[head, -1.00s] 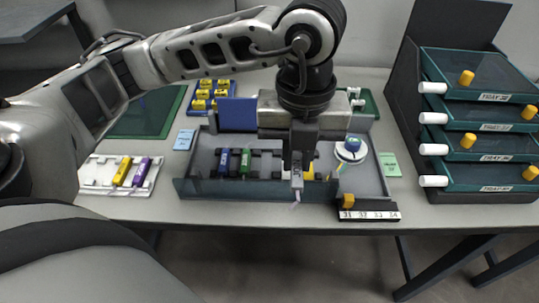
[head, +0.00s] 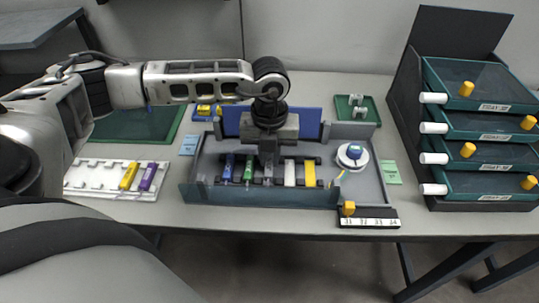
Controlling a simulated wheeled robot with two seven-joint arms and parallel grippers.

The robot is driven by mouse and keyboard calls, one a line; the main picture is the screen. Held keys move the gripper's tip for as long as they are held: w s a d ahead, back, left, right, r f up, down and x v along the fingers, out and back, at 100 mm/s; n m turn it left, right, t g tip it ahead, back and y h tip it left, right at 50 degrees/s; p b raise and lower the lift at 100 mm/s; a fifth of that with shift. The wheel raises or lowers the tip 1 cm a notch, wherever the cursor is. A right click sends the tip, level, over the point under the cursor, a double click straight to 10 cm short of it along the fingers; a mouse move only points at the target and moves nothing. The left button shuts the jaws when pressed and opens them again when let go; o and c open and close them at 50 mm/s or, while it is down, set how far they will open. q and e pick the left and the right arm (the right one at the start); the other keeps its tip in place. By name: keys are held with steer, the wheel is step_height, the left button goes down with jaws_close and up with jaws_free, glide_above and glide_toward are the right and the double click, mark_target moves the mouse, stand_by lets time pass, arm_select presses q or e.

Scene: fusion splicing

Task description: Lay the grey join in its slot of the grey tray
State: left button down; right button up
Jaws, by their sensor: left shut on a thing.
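The grey tray (head: 207,174) stands in the middle of the table. A row of joins lies across its black holder: blue (head: 227,168), green (head: 249,170), white (head: 290,173) and yellow (head: 310,174). My left gripper (head: 268,157) points down over this row and is shut on the grey join (head: 268,174). The grey join is between the green and white joins, in line with them. Whether it rests in its slot or hangs just above cannot be told. My right gripper is not in view.
A white rack (head: 97,177) with a yellow and a purple join is at the left. A white reel (head: 351,157) sits in the tray's right part. A numbered strip (head: 369,223) lies in front. A stack of labelled drawers (head: 480,141) stands at the right.

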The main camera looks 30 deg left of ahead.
mark_target(270, 160)
arm_select(q)
steer(key=shift+f, duration=0.45)
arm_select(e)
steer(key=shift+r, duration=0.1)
arm_select(q)
steer(key=shift+f, duration=0.15)
steer(key=c, duration=1.4)
jaws_free()
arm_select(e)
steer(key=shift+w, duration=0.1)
arm_select(q)
steer(key=shift+r, duration=0.65)
step_height(270, 160, up, 11)
steer(key=shift+r+b, duration=0.1)
steer(key=shift+b, duration=0.35)
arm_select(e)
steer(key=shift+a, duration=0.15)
